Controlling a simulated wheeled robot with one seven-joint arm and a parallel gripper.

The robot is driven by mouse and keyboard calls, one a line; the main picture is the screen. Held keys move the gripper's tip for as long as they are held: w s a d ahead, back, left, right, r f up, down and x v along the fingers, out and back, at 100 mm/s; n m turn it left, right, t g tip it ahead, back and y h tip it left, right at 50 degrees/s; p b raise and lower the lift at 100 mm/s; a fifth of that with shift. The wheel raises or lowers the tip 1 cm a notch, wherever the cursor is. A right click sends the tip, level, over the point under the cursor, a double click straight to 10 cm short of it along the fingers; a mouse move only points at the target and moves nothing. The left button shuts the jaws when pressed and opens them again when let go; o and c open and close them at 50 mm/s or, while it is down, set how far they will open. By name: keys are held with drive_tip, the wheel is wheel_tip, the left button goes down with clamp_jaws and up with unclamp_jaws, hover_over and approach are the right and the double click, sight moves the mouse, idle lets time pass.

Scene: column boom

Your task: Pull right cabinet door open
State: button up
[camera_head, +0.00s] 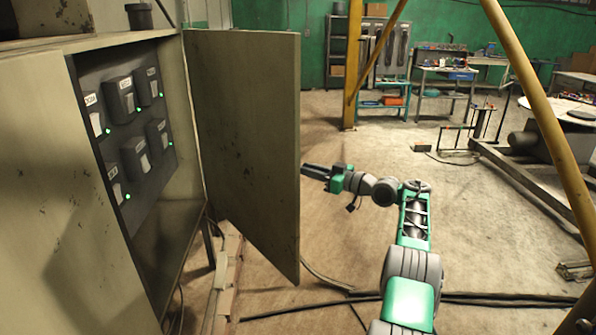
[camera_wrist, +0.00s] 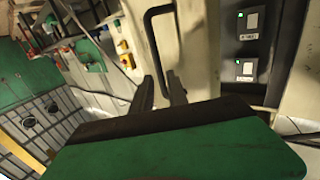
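The right cabinet door (camera_head: 245,140) is a worn beige panel. It stands swung well out from the cabinet (camera_head: 110,50), so the inside with its switches shows. My gripper (camera_head: 308,172) is at the door's free edge in the head view, its tips partly hidden by the door. In the wrist view the fingers (camera_wrist: 160,88) are apart, with a gap between them. A black bar handle (camera_wrist: 150,40) on a pale surface runs down toward that gap. Whether the fingers touch the handle cannot be told.
Inside the cabinet is a dark panel (camera_head: 128,165) of switches with green lights. A yellow post (camera_head: 353,65) and slanted yellow beams stand behind and to the right. Cables (camera_head: 480,299) lie on the floor. Workbenches (camera_head: 443,80) stand far back; the floor between is mostly clear.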

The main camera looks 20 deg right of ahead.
drive_tip(key=v, duration=0.3)
drive_tip(key=shift+s, duration=0.15)
drive_tip(key=shift+c, duration=0.5)
